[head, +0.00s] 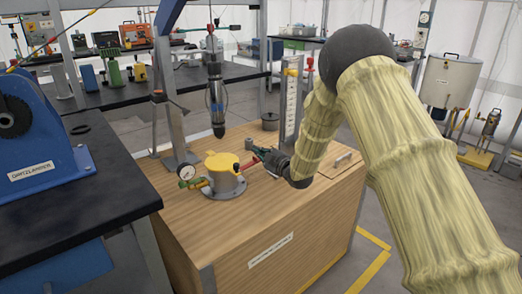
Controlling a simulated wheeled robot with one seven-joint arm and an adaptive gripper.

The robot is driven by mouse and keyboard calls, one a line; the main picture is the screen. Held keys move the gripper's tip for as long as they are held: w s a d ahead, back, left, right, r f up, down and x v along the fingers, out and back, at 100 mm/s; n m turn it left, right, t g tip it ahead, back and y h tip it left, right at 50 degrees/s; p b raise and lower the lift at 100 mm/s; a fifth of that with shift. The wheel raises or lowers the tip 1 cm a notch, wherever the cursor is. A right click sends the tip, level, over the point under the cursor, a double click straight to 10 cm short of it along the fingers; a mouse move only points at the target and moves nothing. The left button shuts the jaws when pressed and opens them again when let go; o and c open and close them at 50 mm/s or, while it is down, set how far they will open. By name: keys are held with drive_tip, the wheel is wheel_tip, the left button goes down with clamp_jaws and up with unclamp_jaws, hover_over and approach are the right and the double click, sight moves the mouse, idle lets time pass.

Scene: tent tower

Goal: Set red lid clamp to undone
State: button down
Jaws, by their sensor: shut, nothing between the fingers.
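A grey round vessel (229,187) with a yellow lid (222,161) stands on the wooden bench. A small red part (249,144) shows just above and right of the lid, at the tip of my gripper (254,155). Another small red part is at the lid's right edge; I cannot tell which red part is the lid clamp, or its setting. My gripper reaches in from the right, low beside the lid, and its fingers are shut. Whether it touches the red parts is too small to tell.
A gauge (187,172) and a red and green fitting stick out left of the vessel. A dark vertical tool (215,95) hangs above the lid. A blue machine (40,145) stands on the black bench at left. The wooden bench top (240,222) is clear in front.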

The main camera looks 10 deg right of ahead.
idle(0.6)
drive_tip(key=s+d+r+p, duration=0.1)
drive_tip(key=s+r, duration=0.1)
drive_tip(key=s, duration=0.3)
drive_tip(key=s+d+r+p, duration=0.2)
drive_tip(key=s, duration=0.3)
drive_tip(key=shift+s+d, duration=0.15)
drive_tip(key=shift+d, duration=0.15)
